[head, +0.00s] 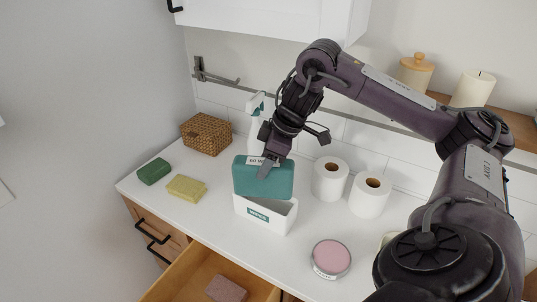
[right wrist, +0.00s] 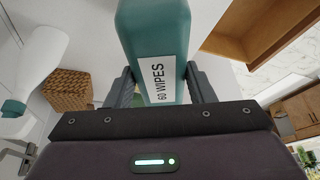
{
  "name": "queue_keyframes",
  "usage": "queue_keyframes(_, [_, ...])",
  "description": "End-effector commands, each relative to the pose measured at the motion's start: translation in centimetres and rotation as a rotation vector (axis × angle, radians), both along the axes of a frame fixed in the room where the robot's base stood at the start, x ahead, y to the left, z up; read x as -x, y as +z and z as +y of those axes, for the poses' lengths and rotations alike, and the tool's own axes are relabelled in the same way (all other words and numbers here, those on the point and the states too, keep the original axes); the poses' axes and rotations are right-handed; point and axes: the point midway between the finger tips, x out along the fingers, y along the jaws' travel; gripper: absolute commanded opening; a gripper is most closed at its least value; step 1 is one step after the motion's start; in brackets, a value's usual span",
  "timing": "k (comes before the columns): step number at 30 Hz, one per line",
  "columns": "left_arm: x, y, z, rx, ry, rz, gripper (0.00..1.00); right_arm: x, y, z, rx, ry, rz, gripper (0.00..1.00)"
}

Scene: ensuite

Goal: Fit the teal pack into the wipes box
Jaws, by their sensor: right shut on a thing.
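The teal pack (head: 262,183) stands upright at the white wipes box (head: 262,216) in the head view, its lower edge at or just inside the box's opening. How deep it sits is hard to tell. My right gripper (head: 268,168) is shut on the pack's top from above. In the right wrist view the pack (right wrist: 155,40), with its "60 WIPES" label, lies between the two fingers (right wrist: 162,85). The right part of the box's opening shows empty. My left gripper is not in view.
A spray bottle (head: 254,122) and wicker basket (head: 206,134) stand behind. Two paper rolls (head: 329,180) are at right, a pink-topped tin (head: 331,257) in front right. A green sponge (head: 154,171) and yellow sponge (head: 187,188) lie left. An open drawer (head: 195,272) juts out below the counter.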

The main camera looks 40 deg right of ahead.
Motion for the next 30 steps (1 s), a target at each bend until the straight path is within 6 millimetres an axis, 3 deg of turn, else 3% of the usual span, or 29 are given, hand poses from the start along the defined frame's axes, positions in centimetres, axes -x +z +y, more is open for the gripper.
queue_keyframes(1, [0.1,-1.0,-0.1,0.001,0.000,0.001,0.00,0.0,-0.8,0.1,0.000,0.000,-0.003,0.02])
queue_keyframes(8, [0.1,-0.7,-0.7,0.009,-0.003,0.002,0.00,0.0,-0.5,0.2,0.000,-0.001,-0.003,0.02])
queue_keyframes(20, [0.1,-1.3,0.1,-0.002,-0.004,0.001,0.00,0.0,-1.7,0.2,0.000,-0.001,0.000,0.02])
queue_keyframes(21, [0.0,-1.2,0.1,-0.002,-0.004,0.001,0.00,0.1,-1.6,0.2,0.001,-0.001,0.000,0.54])
queue_keyframes(25, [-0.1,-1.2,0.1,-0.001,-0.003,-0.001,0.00,0.1,-1.6,0.2,0.001,-0.001,0.000,0.71])
queue_keyframes(30, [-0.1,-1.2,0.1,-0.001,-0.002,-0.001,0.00,0.0,-1.6,0.2,0.001,-0.001,0.000,0.71])
